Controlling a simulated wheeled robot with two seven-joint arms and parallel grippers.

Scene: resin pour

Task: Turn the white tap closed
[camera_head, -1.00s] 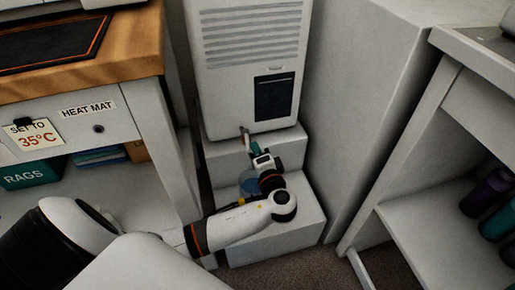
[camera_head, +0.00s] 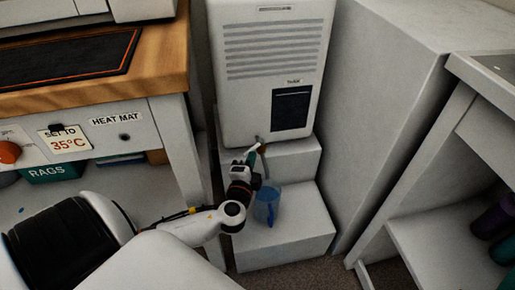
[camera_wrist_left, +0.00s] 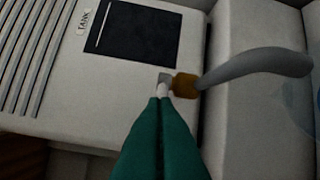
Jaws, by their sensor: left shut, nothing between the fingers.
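The white unit (camera_head: 272,70) with a vent grille and a dark window labelled TANK stands on a grey step. A small white tap (camera_wrist_left: 163,89) sits low on its front, beside a brass-coloured fitting (camera_wrist_left: 185,85) and a curved grey spout (camera_wrist_left: 255,65). My left gripper (camera_head: 257,150) reaches up to the tap. Its teal fingers (camera_wrist_left: 162,100) are shut and empty, with their tips at the tap's lower end; I cannot tell whether they touch it. In the head view the fingers and wrist partly hide the tap. My right gripper is not in view.
A clear blue jug (camera_head: 266,207) with something blue inside stands on the lower step (camera_head: 300,225), right of my left wrist. A wooden-topped bench (camera_head: 172,70) is at left. A tall grey block (camera_head: 375,110) and a shelf unit (camera_head: 425,230) bound the right side.

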